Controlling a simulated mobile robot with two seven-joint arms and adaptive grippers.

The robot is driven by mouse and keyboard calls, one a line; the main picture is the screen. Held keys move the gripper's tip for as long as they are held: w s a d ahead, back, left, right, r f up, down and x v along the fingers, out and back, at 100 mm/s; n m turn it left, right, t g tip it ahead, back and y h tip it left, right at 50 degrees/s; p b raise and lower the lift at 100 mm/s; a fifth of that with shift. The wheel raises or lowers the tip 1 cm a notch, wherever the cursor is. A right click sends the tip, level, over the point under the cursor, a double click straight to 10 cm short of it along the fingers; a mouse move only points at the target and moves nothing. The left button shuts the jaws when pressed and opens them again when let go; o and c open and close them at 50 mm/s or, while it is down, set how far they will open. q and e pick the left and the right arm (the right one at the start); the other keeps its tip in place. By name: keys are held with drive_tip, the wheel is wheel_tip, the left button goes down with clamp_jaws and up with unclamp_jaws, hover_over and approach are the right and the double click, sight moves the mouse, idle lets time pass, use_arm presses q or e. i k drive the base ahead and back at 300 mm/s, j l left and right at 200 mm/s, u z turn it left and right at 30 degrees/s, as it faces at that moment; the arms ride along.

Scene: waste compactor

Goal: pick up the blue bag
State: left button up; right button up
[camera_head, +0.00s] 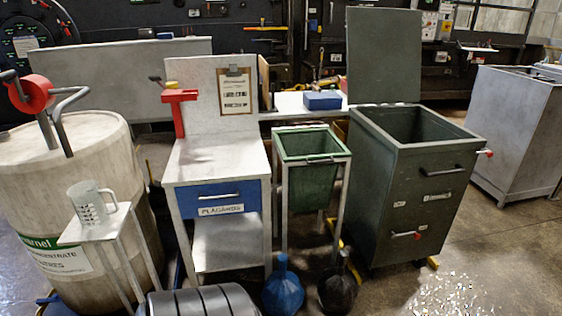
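The blue bag (283,289) stands on the floor at the bottom centre, in front of the green bin's stand. It is rounded, with a gathered, tied neck pointing up. A black bag (339,288) of similar shape stands just to its right, with a narrow gap between them. Neither of my grippers is in view, and nothing is seen touching the blue bag.
A dark ribbed object (203,302) lies left of the blue bag. Behind stand a green bin (312,185), a workbench with a blue drawer (217,198) and a dark open-lidded compactor (415,195). Open floor (480,260) lies to the right.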

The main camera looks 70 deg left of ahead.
sight(283, 294)
drive_tip(key=u, duration=1.8)
